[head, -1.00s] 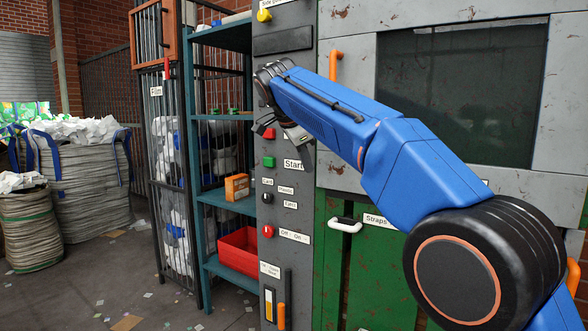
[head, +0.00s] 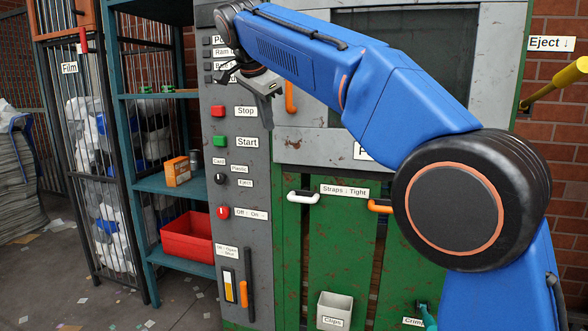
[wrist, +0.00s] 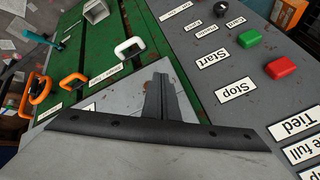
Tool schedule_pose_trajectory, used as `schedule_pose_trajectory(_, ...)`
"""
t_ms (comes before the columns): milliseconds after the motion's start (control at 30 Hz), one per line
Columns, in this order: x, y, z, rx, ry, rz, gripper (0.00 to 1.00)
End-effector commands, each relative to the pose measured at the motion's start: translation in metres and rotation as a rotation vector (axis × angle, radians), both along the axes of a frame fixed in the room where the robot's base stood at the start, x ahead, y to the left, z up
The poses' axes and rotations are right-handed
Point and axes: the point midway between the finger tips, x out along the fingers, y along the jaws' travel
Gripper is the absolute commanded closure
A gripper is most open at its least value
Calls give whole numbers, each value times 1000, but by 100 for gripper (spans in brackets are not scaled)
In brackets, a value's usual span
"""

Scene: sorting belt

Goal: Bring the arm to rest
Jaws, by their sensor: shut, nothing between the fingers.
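My blue arm reaches from the lower right across the front of the machine in the head view. My gripper (head: 269,118) hangs fingers-down at its end, by the right edge of the grey control panel (head: 234,285), right of the Stop label. In the wrist view the fingers of my gripper (wrist: 160,84) are together and hold nothing. They are over grey metal, between the white handle (wrist: 130,48) and the Stop label (wrist: 236,88). I cannot tell how far they are from the surface.
The panel carries a red Stop button (head: 218,112), a green Start button (head: 219,142) and a red knob (head: 223,212). Shelves left of it hold a red bin (head: 187,237) and an orange box (head: 177,171). A yellow lever (head: 553,84) juts out at right. Open floor lies at lower left.

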Motion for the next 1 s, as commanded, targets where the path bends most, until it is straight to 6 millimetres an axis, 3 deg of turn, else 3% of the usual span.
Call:
schedule_pose_trajectory(33, -2, -24, 0, -15, 10, 17, 100)
schedule_pose_trajectory(100, -7, -51, -5, -40, 26, 53, 100)
schedule_pose_trajectory(467, -51, -184, -46, -145, 104, 233, 100)
schedule_pose_trajectory(700, -102, -260, -89, -195, 145, 348, 100)
schedule_pose_trajectory(1000, -181, -338, -160, -244, 185, 482, 100)
